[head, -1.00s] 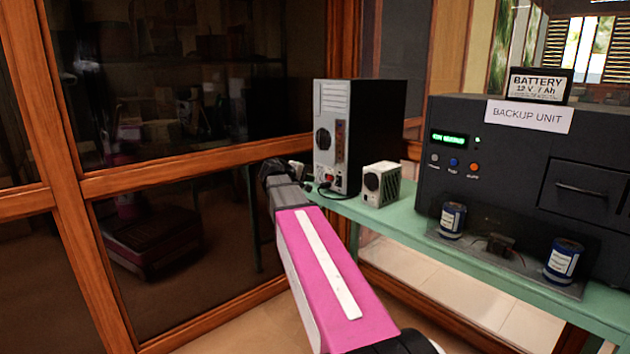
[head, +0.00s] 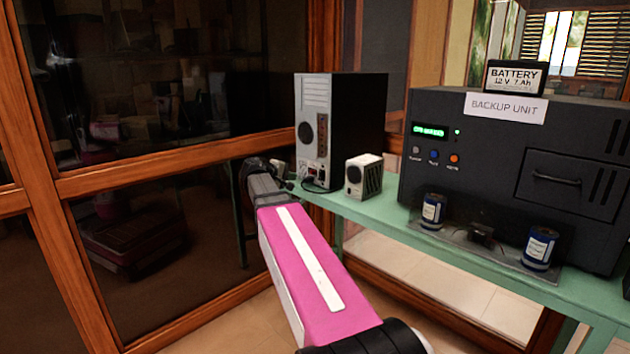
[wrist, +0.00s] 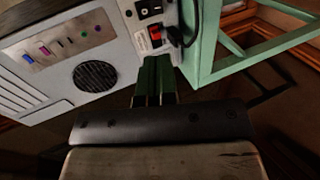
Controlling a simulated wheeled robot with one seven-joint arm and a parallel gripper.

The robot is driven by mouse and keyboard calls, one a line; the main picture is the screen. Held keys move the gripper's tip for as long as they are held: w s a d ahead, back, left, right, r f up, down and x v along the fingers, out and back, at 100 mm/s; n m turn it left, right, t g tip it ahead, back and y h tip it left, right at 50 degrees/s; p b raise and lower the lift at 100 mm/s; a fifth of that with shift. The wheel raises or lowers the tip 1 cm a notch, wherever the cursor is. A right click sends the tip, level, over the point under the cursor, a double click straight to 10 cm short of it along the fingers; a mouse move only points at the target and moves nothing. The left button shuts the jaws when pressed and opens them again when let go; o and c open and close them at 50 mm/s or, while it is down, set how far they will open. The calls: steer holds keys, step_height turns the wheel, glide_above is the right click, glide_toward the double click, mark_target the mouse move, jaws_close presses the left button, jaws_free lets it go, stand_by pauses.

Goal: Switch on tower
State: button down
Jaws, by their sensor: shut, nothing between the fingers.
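The computer tower (head: 313,130) stands on the green table in the head view, its silver back panel facing me and its black side to the right. In the wrist view the tower's back panel (wrist: 120,45) fills the upper left, with a round fan grille, ports, a red switch (wrist: 154,32) and a plugged black power cable (wrist: 178,36). My gripper (wrist: 155,66) is shut and empty, its fingertips just below the red switch in the picture. I cannot tell whether they touch the panel. In the head view my arm hides part of the gripper, and the fingertips are hard to make out.
The green table (head: 395,215) carries a small white box-like unit (head: 364,176) beside the tower and a large black backup unit (head: 470,150) with a battery (head: 515,78) on top. A wood-framed glass wall (head: 160,168) stands close to my arm's left.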

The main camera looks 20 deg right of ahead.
mark_target(321, 176)
stand_by(0.3)
steer(key=x, duration=1.4)
steer(key=shift+f, duration=0.1)
steer(key=shift+d+f, duration=0.1)
steer(key=shift+d, duration=0.05)
steer(key=shift+r, duration=0.8)
steer(key=v, duration=1.4)
